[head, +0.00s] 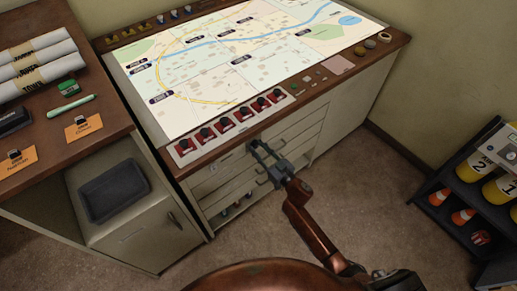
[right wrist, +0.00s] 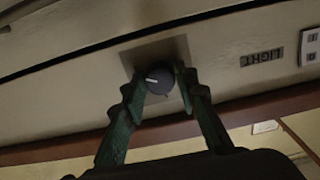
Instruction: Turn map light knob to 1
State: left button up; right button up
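The map light knob (right wrist: 158,79) is a small dark round knob with a white pointer line, on a grey square plate of the console's pale front panel. In the right wrist view the pointer points left. My right gripper (right wrist: 161,78) has its two green-lit fingers on either side of the knob, seemingly touching both its sides. In the head view my right gripper (head: 264,152) is at the console front, below the row of red switches, and hides the knob. My left gripper is not in view.
A LIGHT label (right wrist: 262,57) appears upside down beside the knob. The map console (head: 250,62) has red-based switches (head: 226,124) along its front edge and drawers below. A wooden desk (head: 100,112) stands left, a dark shelf (head: 462,215) right. Floor between is clear.

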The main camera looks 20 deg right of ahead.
jog(key=c, duration=0.6)
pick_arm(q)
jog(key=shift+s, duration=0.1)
